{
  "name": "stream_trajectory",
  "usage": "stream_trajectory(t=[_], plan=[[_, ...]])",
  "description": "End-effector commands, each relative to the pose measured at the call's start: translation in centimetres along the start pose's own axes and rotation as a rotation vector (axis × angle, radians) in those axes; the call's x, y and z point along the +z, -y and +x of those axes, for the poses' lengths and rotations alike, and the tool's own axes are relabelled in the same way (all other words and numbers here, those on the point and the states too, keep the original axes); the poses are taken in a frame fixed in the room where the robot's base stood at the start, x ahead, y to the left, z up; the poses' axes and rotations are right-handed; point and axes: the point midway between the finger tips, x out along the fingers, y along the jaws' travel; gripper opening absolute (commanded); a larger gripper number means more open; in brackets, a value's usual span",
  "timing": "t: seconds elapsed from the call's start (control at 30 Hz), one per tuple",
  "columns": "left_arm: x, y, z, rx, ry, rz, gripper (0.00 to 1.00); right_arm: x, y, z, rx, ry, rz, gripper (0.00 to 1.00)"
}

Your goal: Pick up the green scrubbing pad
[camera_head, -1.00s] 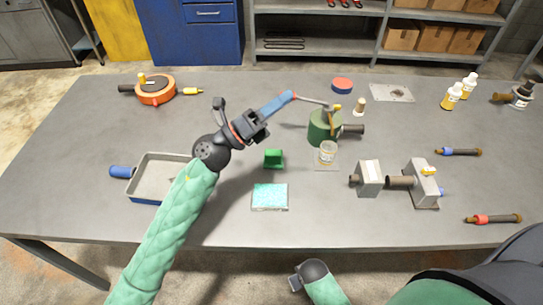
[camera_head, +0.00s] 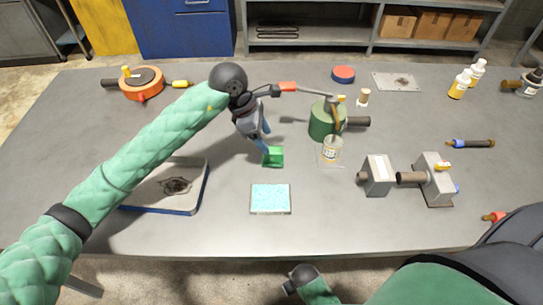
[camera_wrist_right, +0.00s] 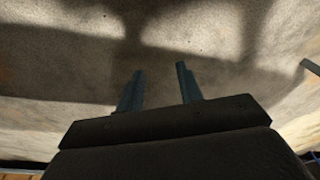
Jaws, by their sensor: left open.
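The green scrubbing pad (camera_head: 275,160) is a small bright green block on the grey table, near the middle in the head view. My left gripper (camera_head: 264,143) points down at it, with its blue fingers open and the tips right at the pad's upper left side. I cannot tell whether they touch it. My right gripper shows in the right wrist view (camera_wrist_right: 160,72), its two fingers apart with nothing between them, over bare floor.
A metal pan (camera_head: 193,190) lies left, partly behind my left arm. A grey machine (camera_head: 434,178) stands further right.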

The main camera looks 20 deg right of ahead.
Motion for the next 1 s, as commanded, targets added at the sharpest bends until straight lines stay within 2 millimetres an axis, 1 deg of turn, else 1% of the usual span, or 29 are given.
stream_trajectory(t=[0.1,0.3,0.57,0.87,1.0], plan=[[-0.3,-0.1,0.6,-0.001,-0.017,0.002,0.56,0.4,-0.1,0.4,0.0,0.005,0.0,0.36],[-0.3,-0.1,2.1,-0.001,-0.015,0.002,0.56,1.5,-0.4,2.4,0.004,0.008,0.001,0.36],[-0.3,-0.1,2.9,0.0,-0.013,0.002,0.56,2.1,-0.7,3.8,0.008,0.006,0.0,0.36],[-0.4,-0.2,5.0,-0.002,-0.012,0.001,0.56,3.4,-1.7,7.7,0.022,-0.01,-0.007,0.36],[-0.5,-0.2,6.3,-0.003,-0.011,0.0,0.56,4.1,-2.2,9.4,0.029,-0.02,-0.011,0.36]])
